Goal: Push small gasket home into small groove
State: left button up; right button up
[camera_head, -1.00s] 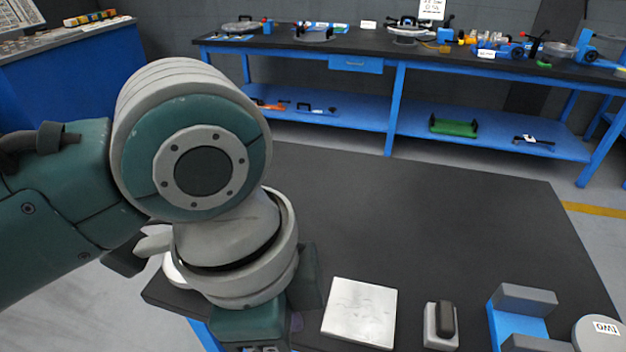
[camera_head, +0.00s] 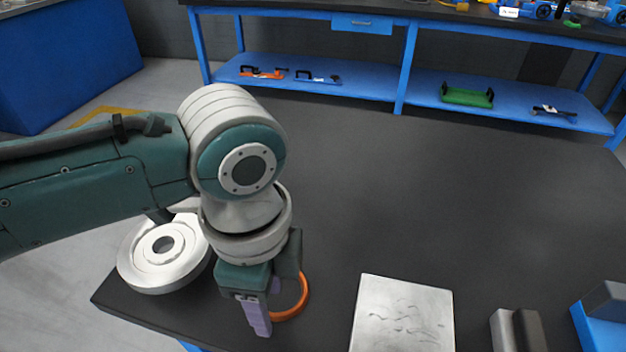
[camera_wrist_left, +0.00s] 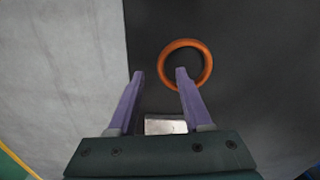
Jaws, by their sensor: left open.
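An orange ring (camera_head: 306,290), which looks like the small gasket, lies on the dark table close to the right of my left gripper (camera_head: 265,312). A silver flanged disc (camera_head: 140,268) with round steps and a central hole, seemingly the shell, sits at the table's left edge, partly hidden by my arm. My right gripper is out of view.
A silver plate (camera_head: 402,315) lies right of the ring on the table (camera_head: 450,200). A grey block (camera_head: 518,330) and a blue fixture (camera_head: 603,325) stand further right. The table behind them is clear. A blue bench (camera_head: 400,65) stands at the back.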

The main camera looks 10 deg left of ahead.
pick_arm(q)
notch_tip(320, 180, down, 2)
jog(key=shift+f+b, duration=0.25)
jog(key=shift+b, duration=0.05)
grip_shut()
jog(key=shift+w+r, duration=0.1)
dwell(1.2)
